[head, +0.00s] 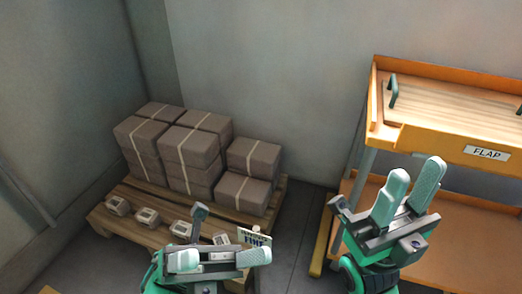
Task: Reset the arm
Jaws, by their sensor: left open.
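My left gripper (219,258) is at the bottom centre, in front of the wooden pallet. Its fingers are apart and I see nothing between them. My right gripper (416,172) is at the lower right, in front of the orange cart (423,141). Its two light green fingers point up, with a gap between them and nothing held. Most of both arms is out of view or hidden behind the grippers.
The wooden pallet (150,196) bears stacked brown boxes (190,146) and several small pale blocks (148,217). A small printed card (254,237) is at its front. The cart has a handled wooden panel (450,108) and a FLAP label (486,153). Bare floor (300,215) lies between.

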